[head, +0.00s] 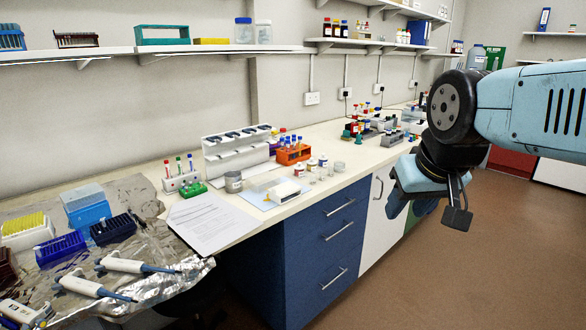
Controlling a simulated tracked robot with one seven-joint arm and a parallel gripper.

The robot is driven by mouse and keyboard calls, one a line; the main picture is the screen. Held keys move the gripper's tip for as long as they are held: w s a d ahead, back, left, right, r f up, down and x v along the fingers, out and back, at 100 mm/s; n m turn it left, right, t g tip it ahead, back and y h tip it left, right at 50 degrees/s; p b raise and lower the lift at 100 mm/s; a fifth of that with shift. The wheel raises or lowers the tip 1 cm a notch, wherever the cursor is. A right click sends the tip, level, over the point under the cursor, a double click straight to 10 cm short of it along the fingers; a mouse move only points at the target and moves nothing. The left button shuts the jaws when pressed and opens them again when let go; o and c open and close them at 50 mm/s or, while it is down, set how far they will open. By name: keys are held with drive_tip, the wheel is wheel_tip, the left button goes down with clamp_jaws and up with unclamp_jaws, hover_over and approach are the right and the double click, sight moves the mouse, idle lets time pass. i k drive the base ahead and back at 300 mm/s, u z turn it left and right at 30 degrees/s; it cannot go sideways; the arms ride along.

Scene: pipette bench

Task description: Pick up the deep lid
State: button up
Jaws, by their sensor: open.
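I cannot single out the deep lid for certain. A pale, low, lid-like piece (264,182) lies on the bench, at the back of a light blue mat (258,202). A white box-like piece (284,193) sits just in front of it on the mat. My gripper (430,208) hangs at the right, in front of the bench and over the floor side. It is open, with nothing seen between its fingers, and well away from both pieces.
Printed sheets (208,222) lie left of the mat. A grey jar (233,182), a white pipette stand (238,152) and an orange tube rack (293,155) stand close by. Pipettes (92,287) and racks crowd the foil at left. Floor (430,275) is clear.

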sight(259, 183)
drive_tip(key=u, duration=0.1)
drive_tip(key=i, duration=1.3)
drive_tip(key=u, duration=0.55)
